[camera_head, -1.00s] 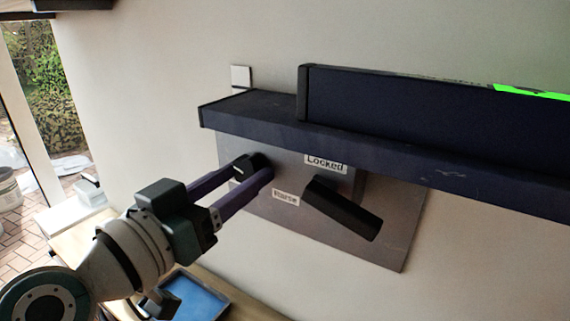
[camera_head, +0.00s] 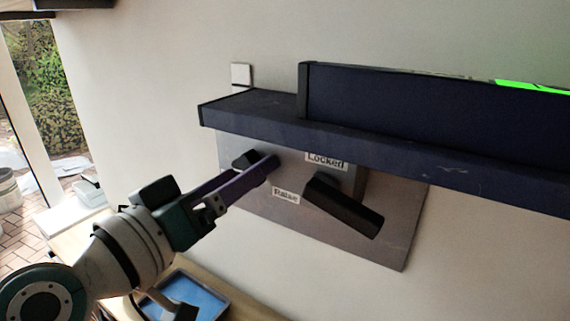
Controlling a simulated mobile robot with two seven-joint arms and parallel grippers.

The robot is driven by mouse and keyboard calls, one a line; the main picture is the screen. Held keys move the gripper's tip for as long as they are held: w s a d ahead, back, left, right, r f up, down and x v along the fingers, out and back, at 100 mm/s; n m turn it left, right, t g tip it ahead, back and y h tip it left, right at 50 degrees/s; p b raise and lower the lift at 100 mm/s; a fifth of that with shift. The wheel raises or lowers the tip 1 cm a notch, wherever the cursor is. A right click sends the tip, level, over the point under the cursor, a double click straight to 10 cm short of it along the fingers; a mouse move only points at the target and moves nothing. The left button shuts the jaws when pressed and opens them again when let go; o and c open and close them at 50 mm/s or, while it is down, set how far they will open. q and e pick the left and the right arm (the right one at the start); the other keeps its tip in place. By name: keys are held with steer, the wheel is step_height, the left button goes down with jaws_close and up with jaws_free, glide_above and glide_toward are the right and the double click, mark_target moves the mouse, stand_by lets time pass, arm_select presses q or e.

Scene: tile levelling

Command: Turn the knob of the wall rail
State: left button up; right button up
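The wall rail (camera_head: 250,115) is a long dark blue ledge across the wall. A grey plate (camera_head: 395,245) sits below it. A small black knob (camera_head: 243,158) is on the plate's upper left, partly hidden by my fingers. My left gripper (camera_head: 257,165) reaches it from the lower left. Its two purple fingers lie on either side of the knob and look shut on it; the contact itself is hidden. A larger black bar handle (camera_head: 343,207) slants down to the right on the plate. A "Locked" label (camera_head: 326,161) and a "Raise" label (camera_head: 286,196) show. My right gripper is not in view.
A white wall switch (camera_head: 241,74) is above the rail's left end. A tray with a blue inside (camera_head: 200,295) lies on a wooden surface below my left arm. A window (camera_head: 40,90) is at the left. The wall right of the plate is clear.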

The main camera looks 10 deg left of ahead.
arm_select(q)
steer(key=shift+s, duration=0.1)
steer(key=b+v, duration=0.1)
steer(key=v, duration=0.8)
steer(key=shift+s+a, duration=0.15)
steer(key=shift+s, duration=0.2)
steer(key=s+d+f+m+g, duration=0.5)
steer(key=s+d+f+g, duration=0.2)
steer(key=s+a+f+n+g+y, duration=0.1)
steer(key=s+a+f+g+y, duration=0.3)
steer(key=s+a+g+y, duration=0.35)
step_height(320, 180, up, 18)
steer(key=s+a+t+h+p, duration=0.1)
steer(key=s+p, duration=0.1)
steer(key=p, duration=1.5)
steer(key=shift+a, duration=0.2)
